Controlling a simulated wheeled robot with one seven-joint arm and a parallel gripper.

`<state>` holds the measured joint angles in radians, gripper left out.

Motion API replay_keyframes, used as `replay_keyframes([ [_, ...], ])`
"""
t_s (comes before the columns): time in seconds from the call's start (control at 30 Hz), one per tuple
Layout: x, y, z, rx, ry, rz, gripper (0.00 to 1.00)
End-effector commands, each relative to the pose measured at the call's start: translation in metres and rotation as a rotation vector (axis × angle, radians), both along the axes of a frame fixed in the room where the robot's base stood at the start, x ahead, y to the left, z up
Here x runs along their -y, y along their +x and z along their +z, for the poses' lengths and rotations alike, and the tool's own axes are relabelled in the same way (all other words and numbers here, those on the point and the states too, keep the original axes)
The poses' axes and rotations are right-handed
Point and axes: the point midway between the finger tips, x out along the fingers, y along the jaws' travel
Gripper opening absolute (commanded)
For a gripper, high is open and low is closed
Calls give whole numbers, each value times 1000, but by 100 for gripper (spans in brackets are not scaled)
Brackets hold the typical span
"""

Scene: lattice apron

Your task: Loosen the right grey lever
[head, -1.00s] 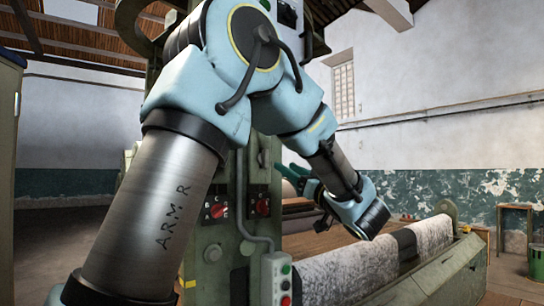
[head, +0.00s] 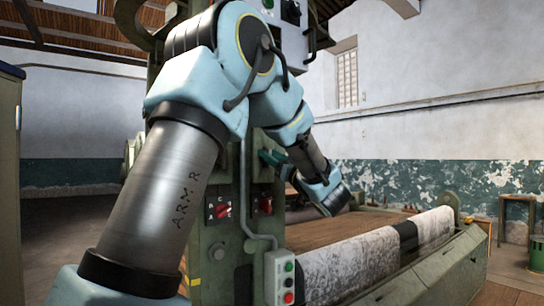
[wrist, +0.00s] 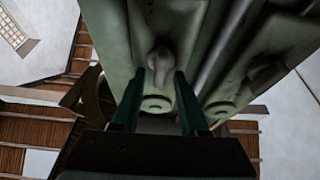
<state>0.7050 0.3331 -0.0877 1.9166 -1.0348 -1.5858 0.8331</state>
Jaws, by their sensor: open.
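A grey lever (wrist: 160,58) on a green machine face shows in the wrist view, between and just beyond the tips of my gripper (wrist: 160,78). Its rounded end points towards the gap between the two dark green fingers. The fingers stand apart, one on each side, and I cannot tell whether either touches the lever. The lever cannot be made out there.
Two red rotary switches (head: 222,209) sit on the post (head: 205,262), below my gripper. A push-button box (head: 280,278) hangs lower down. A long fabric-covered roller (head: 350,264) runs along the machine's front to the right. Open floor lies at the far left.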

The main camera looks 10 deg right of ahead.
Motion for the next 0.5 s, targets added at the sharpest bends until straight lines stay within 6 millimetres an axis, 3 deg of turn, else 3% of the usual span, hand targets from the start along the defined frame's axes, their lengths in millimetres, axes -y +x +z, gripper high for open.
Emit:
replay_keyframes([
  [0.07,0,0,0,0,0,0,33],
  [0.33,0,0,0,-1,0,0,2],
  [0.5,0,0,-1,-4,0,1,0],
])
